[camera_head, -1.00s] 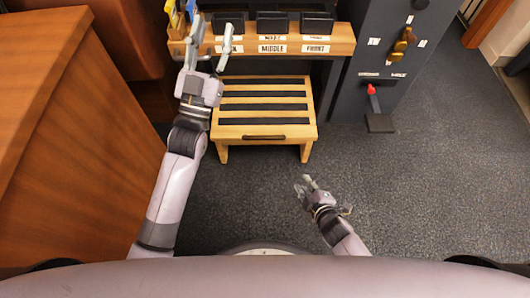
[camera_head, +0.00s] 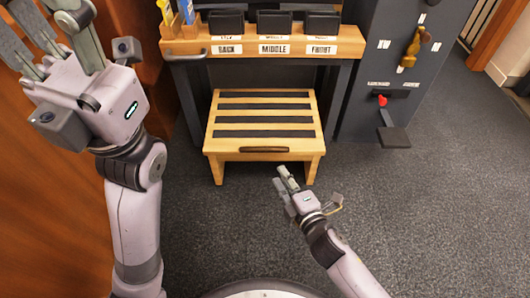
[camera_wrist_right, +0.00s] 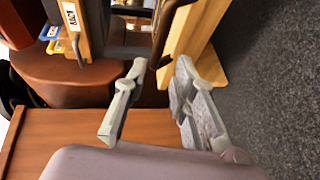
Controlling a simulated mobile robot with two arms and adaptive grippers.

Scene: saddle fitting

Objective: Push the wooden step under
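The wooden step (camera_head: 228,144) has dark tread strips and a dark handle slot (camera_head: 264,150) on its front. It stands upright on the floor in front of a labelled wooden bench; how far its back reaches beneath is unclear. My right gripper (camera_head: 281,178) is just in front of the step's lower right, with no clear contact. In the right wrist view its fingers (camera_wrist_right: 155,85) are spread, with nothing held between them; pale wood, probably the step (camera_wrist_right: 207,72), shows beyond. My left gripper (camera_head: 42,28) is raised at the upper left, open and empty, away from the step.
The bench (camera_head: 340,44) has BACK, MIDDLE and FRONT labels and dark bins. A dark panel with a red-knobbed lever (camera_head: 382,100) and a pedal (camera_head: 394,138) stands to the right. Grey floor (camera_head: 440,210) is clear at the right.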

